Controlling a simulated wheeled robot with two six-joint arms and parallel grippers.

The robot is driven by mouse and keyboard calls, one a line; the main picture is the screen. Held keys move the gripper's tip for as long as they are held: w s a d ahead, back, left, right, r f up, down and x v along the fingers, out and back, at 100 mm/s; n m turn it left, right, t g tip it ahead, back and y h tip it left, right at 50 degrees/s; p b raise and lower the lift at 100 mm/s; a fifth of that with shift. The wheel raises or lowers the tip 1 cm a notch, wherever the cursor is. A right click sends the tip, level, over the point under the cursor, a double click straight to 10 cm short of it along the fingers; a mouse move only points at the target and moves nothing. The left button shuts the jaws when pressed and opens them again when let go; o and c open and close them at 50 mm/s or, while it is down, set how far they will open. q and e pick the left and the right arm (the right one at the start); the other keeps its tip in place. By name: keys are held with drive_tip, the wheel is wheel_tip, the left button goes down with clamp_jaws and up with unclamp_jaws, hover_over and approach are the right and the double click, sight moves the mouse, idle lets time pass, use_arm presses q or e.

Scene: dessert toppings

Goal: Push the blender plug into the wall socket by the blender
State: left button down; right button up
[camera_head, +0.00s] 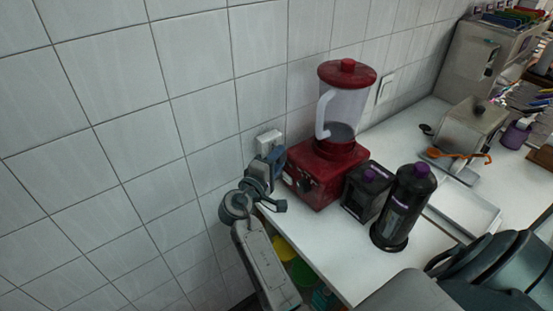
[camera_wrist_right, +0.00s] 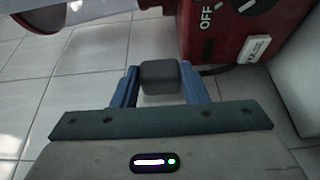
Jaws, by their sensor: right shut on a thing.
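The red blender (camera_head: 325,172) stands on the white counter against the tiled wall, and its red base with a dial also shows in the right wrist view (camera_wrist_right: 228,38). The white wall socket (camera_head: 268,138) is on the tiles left of the blender. My right gripper (camera_head: 274,160) is right by the socket and hides part of it. In the right wrist view, its blue fingers are shut on the dark grey plug (camera_wrist_right: 160,75). I cannot tell whether the plug touches the socket or is in it. My left gripper is not in view.
A black container (camera_head: 366,191) and a dark bottle with a purple cap (camera_head: 406,207) stand close right of the blender. A white tray (camera_head: 463,205) and a metal box (camera_head: 468,127) are farther right. A white plate (camera_head: 387,88) is on the wall beyond the blender.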

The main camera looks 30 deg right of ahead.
drive_tip(key=shift+w+a+b, duration=0.1)
drive_tip(key=shift+w+b, duration=0.25)
drive_tip(key=shift+w, duration=0.45)
idle(1.5)
drive_tip(key=shift+s, duration=0.2)
drive_tip(key=shift+s, duration=0.6)
drive_tip(key=shift+w, duration=0.25)
idle(0.9)
idle(1.8)
drive_tip(key=shift+w+b, duration=0.45)
drive_tip(key=shift+w, duration=0.1)
idle(0.3)
drive_tip(key=o, duration=1.1)
drive_tip(key=shift+o, duration=0.2)
